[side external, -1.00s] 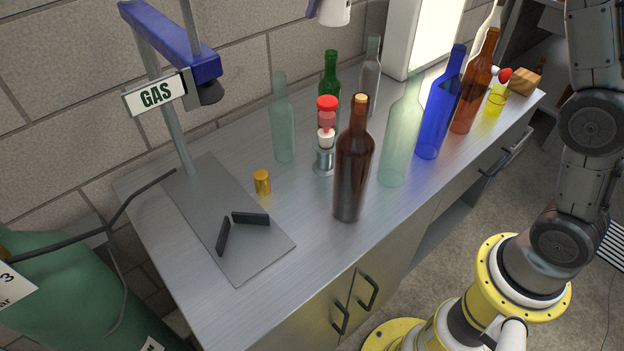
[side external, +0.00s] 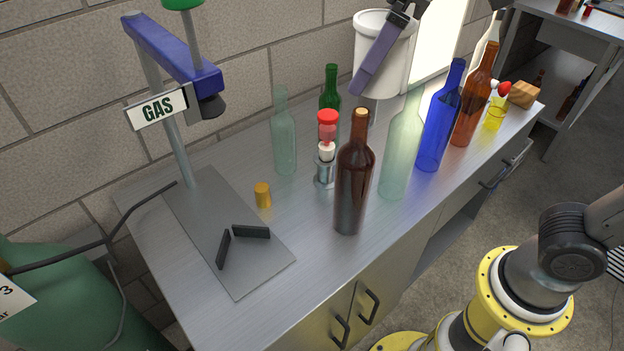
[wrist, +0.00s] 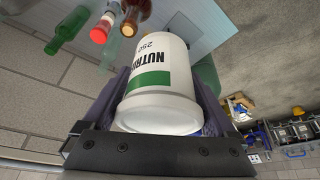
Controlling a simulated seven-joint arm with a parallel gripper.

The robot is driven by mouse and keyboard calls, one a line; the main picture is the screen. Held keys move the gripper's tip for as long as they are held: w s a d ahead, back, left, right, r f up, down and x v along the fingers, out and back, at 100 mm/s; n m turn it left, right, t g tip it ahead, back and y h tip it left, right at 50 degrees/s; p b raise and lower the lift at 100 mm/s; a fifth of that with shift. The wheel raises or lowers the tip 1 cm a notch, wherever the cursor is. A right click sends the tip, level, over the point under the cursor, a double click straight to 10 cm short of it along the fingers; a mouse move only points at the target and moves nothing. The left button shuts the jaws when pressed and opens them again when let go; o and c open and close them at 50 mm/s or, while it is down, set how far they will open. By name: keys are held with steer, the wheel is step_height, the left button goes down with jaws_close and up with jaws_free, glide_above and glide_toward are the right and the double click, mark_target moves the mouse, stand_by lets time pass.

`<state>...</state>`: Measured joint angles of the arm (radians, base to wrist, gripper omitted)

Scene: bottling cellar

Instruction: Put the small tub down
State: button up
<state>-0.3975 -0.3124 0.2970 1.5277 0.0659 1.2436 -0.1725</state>
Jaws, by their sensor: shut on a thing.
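The small tub (side external: 396,62) is white, with a lid-like rim, and hangs high over the rear part of the steel bench in the side view. In the wrist view the tub (wrist: 160,108) shows a green band and part of a label, "NUTRI". My gripper (side external: 376,62) is shut on the tub, its purple-grey fingers on either side of it. One finger shows in front of the tub in the side view; the other is hidden behind it. The tub is clear of the bench top (side external: 300,255).
Several bottles stand along the bench, among them a brown one (side external: 353,190), a blue one (side external: 438,125) and a pale green one (side external: 402,150). A red-topped airlock (side external: 327,130) stands between them.

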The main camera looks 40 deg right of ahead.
steer(key=s+a+f+n+y, duration=0.1)
steer(key=s+f+n, duration=0.15)
steer(key=s, duration=0.75)
step_height(320, 180, down, 21)
steer(key=shift+g, duration=0.3)
steer(key=w+a+f, duration=0.2)
steer(key=w+f, duration=0.1)
steer(key=w+a+f, duration=0.3)
steer(key=w+f, duration=0.1)
steer(key=w+a+f, duration=0.3)
steer(key=w, duration=0.1)
steer(key=shift+w+f, duration=0.2)
steer(key=shift+w+a+f, duration=0.2)
steer(key=shift+w+f, duration=0.1)
steer(key=shift+f, duration=1.7)
steer(key=shift+f, duration=0.2)
steer(key=o, duration=1.4)
steer(key=shift+c, duration=0.2)
